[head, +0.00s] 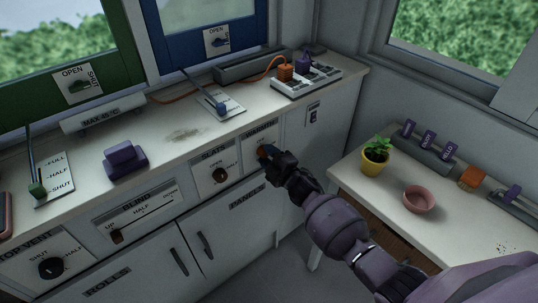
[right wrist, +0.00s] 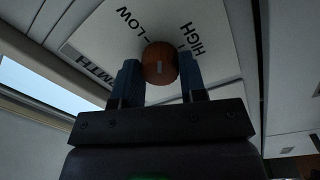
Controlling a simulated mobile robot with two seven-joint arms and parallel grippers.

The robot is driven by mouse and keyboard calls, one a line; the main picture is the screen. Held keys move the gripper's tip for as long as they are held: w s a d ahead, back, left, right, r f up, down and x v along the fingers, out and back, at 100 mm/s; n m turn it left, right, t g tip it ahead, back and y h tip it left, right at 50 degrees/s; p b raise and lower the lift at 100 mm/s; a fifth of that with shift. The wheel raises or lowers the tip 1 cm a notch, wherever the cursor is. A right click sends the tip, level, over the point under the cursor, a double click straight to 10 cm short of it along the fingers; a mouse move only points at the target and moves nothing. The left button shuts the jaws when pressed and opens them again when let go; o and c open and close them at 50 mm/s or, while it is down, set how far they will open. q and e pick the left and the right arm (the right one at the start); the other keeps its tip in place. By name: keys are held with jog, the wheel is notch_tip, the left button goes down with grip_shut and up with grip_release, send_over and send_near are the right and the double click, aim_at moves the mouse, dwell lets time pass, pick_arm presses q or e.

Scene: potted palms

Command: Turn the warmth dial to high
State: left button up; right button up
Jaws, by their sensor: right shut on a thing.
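The warmth dial is a round orange-brown knob (right wrist: 160,64) on a white plate (right wrist: 97,35) marked LOW and HIGH in the right wrist view. A short pale mark shows on the knob's face; which label it points to I cannot tell. In the head view the dial (head: 265,150) is on the cabinet front, mostly hidden by my gripper. My right gripper (head: 270,155) is shut on the dial, with one blue finger on each side of it in the right wrist view (right wrist: 160,80). My left gripper is not in view.
Left of the dial are the slats dial (head: 220,175), the blind slider (head: 117,236) and the top vent dial (head: 51,268). A power strip (head: 306,80) lies on the counter above. A side table at right holds a yellow potted plant (head: 375,162) and a pink bowl (head: 419,199).

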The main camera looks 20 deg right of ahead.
jog(key=m, duration=0.3)
jog(key=shift+r+p, duration=0.2)
jog(key=shift+p, duration=0.15)
jog(key=shift+m, duration=0.9)
jog(key=shift+m+p, duration=0.5)
jog(key=shift+m, duration=0.4)
jog(key=m, duration=0.3)
jog(key=shift+f+p, duration=0.1)
jog(key=shift+p, duration=0.2)
jog(key=shift+m, duration=0.8)
jog(key=shift+a, duration=0.1)
jog(key=o, duration=0.9)
jog(key=shift+f, duration=0.1)
